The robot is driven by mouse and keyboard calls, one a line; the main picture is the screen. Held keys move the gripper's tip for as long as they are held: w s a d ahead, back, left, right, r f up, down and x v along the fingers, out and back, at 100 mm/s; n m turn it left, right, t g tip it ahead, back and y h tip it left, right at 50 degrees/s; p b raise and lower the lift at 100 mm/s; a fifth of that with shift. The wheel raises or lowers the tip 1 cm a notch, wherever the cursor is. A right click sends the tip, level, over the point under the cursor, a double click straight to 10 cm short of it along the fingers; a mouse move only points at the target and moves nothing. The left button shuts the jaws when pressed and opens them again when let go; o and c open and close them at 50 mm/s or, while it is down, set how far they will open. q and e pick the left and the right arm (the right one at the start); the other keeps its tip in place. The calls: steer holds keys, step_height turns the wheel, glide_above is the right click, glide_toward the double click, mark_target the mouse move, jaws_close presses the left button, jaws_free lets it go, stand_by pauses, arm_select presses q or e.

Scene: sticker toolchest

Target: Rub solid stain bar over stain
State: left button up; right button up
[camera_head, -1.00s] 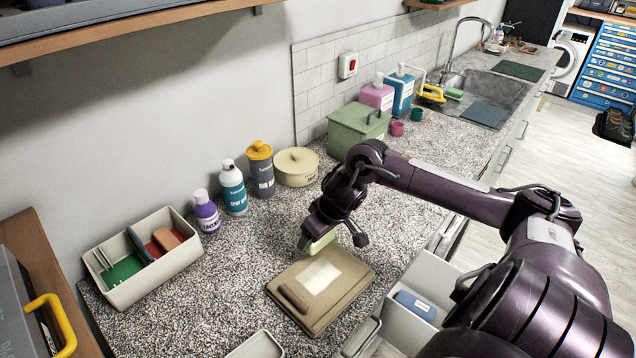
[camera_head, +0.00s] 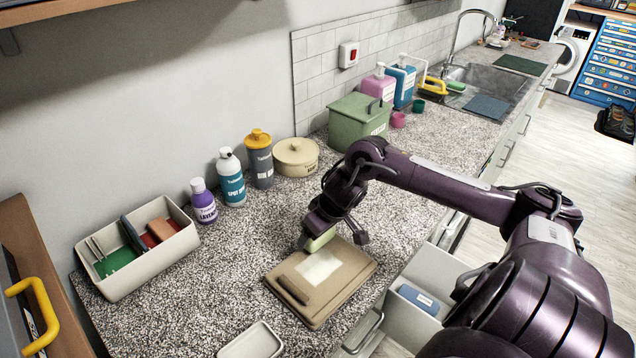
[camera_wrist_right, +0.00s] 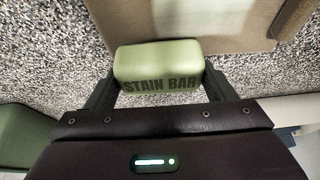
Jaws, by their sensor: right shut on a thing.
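My right gripper (camera_head: 335,240) is shut on a pale green stain bar (camera_wrist_right: 157,66), which is marked "STAIN BAR" in the right wrist view. The bar also shows in the head view (camera_head: 319,241), at the far edge of a folded tan-brown cloth (camera_head: 340,287). A pale, roughly rectangular patch (camera_head: 321,266) lies on the cloth, nearer than the bar. I cannot tell whether the bar touches the cloth. No stain is clearly distinguishable. My left gripper is not in view.
A brown wooden piece (camera_head: 293,290) lies on the cloth's left side. An open drawer (camera_head: 408,322) holding a blue item (camera_head: 418,299) is at right. A divided caddy (camera_head: 135,252), several bottles and a green bin (camera_head: 358,121) line the wall. A small white tray (camera_head: 251,342) is in front.

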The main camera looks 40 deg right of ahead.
steer(key=shift+f+b, duration=0.3)
steer(key=shift+f, duration=0.35)
steer(key=shift+r, duration=0.1)
steer(key=s+p, duration=0.3)
steer(key=shift+r, duration=0.25)
steer(key=s+p, duration=0.2)
steer(key=shift+f+p, duration=0.1)
steer(key=shift+p, duration=0.25)
steer(key=shift+s+p, duration=0.45)
steer(key=shift+s, duration=0.05)
steer(key=shift+f, duration=0.15)
